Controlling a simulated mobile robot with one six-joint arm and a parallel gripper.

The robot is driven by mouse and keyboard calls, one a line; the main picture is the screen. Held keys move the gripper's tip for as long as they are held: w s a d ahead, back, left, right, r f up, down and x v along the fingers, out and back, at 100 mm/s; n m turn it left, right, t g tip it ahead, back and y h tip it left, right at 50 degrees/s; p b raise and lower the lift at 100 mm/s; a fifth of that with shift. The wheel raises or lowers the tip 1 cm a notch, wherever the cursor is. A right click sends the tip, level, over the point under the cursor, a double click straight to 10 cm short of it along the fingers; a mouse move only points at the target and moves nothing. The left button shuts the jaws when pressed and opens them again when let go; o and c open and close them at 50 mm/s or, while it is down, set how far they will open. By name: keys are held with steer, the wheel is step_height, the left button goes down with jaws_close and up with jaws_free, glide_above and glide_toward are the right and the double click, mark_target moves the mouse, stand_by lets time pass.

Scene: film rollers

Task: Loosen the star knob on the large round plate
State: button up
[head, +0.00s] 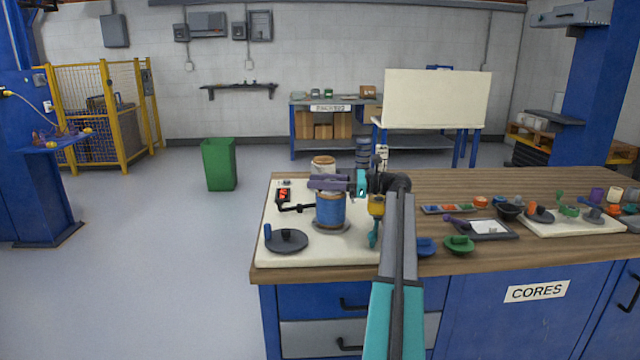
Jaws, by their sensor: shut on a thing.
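I cannot tell whether the purple piece touches the roll. The blue roll stands upright on a grey round base (318,227). A large dark round plate (287,241) lies at the board's front left, with a blue upright piece (267,231) at its left edge and a dark knob at its middle. The knob's star shape is too small to make out.
A red-lit box (284,195) with a black bar stands on the board's left. A pale roll (323,164) stands behind the blue one. Blue and green knobbed parts (459,245), a tray (485,229) and several small parts fill the wooden bench's (440,182) right side.

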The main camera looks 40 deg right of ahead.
steer(key=o, duration=1)
steer(key=shift+o, duration=0.2)
steer(key=shift+s+d, duration=0.1)
steer(key=shift+s, duration=0.05)
steer(key=v, duration=1.3)
steer(key=shift+s+d, duration=0.15)
steer(key=shift+s, duration=0.05)
steer(key=shift+r, duration=0.15)
